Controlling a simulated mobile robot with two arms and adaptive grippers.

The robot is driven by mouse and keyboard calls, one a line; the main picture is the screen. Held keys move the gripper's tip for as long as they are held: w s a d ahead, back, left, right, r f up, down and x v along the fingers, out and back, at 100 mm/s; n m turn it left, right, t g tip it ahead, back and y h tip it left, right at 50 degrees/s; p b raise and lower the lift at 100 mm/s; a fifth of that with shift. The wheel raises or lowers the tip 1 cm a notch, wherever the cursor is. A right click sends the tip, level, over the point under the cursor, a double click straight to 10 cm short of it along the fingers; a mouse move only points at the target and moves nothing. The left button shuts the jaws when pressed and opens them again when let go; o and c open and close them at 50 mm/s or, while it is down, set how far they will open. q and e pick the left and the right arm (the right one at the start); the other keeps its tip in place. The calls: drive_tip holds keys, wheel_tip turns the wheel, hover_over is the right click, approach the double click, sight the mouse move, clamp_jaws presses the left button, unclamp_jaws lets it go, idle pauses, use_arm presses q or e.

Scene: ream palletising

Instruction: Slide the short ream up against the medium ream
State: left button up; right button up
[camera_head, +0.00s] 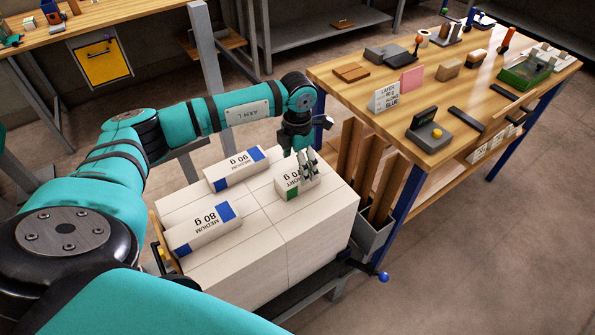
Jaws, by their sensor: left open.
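The short ream (292,192), white with a green end patch and "70 g" print, lies on the right part of a stack of white blocks (318,222). Two medium reams with blue ends lie left of it: the 90 g one (235,170) at the back and the 80 g one (203,228) nearer the front. A bare gap separates the short ream from both. My left gripper (309,168) points down at the short ream's right end, with its fingers overlapping that end in view. It is open; whether it touches the ream is unclear. My right gripper is not in view.
A wooden workbench (440,150) stands close on the right, with a small sign (384,97), a scale (430,133) and a green tray (525,72). Upright brown boards (350,147) stand in a bin beside the stack. The stack's front right top is clear.

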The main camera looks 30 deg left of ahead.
sight(298, 174)
use_arm(q)
wheel_tip(298, 174, down, 4)
drive_tip(key=shift+r, duration=0.1)
drive_tip(key=shift+f+p, duration=0.3)
drive_tip(key=shift+f, duration=0.15)
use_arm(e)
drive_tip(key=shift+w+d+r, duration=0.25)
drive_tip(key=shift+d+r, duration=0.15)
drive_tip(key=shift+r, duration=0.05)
use_arm(q)
drive_tip(key=c, duration=1.5)
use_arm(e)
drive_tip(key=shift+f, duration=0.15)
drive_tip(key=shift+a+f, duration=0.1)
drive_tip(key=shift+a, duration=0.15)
